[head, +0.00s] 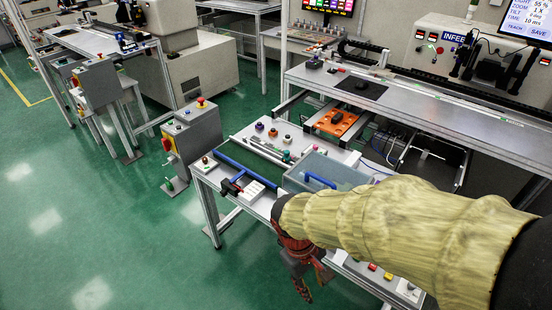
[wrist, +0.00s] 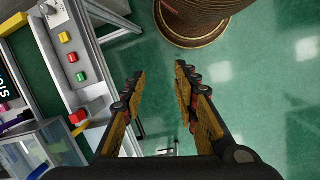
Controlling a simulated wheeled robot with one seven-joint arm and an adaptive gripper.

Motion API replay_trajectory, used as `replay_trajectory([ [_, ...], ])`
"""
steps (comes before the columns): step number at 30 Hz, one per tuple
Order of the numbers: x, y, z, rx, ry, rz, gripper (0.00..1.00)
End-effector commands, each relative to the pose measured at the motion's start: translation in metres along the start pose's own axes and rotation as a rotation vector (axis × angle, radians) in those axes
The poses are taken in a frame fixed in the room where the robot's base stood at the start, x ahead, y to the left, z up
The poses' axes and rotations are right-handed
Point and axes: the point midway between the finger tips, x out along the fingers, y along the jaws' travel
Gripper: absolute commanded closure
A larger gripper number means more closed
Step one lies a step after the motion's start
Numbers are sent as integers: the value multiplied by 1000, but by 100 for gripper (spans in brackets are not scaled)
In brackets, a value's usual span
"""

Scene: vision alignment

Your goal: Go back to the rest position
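My arm, in a yellowish cover, reaches in from the right of the head view. My gripper (head: 301,271) hangs at its end, pointing down beside the front edge of the workbench (head: 230,200). In the wrist view my gripper (wrist: 158,75) has its two fingers apart with nothing between them. Green floor shows between and beyond the fingers. The bench, with its metal frame, lies to the left of the fingers in the wrist view.
An orange tray (head: 337,122) sits behind. A grey control post (head: 195,140) stands left of the bench. Green floor (head: 110,230) is open at the left. A brown round object (wrist: 200,18) shows in the wrist view.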

Motion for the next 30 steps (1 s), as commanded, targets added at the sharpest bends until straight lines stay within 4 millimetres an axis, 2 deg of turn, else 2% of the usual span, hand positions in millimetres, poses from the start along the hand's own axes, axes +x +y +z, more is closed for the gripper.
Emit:
replay_trajectory([
  [3, -27, 8, 13, 137, 105, -46, 70],
  [12, -84, 30, 50, 390, 352, -116, 70],
  [21, -136, 64, 98, 575, 578, -69, 70],
  [26, -152, 77, 115, 641, 644, -38, 70],
  [30, -151, 82, 119, 666, 645, -32, 70],
])
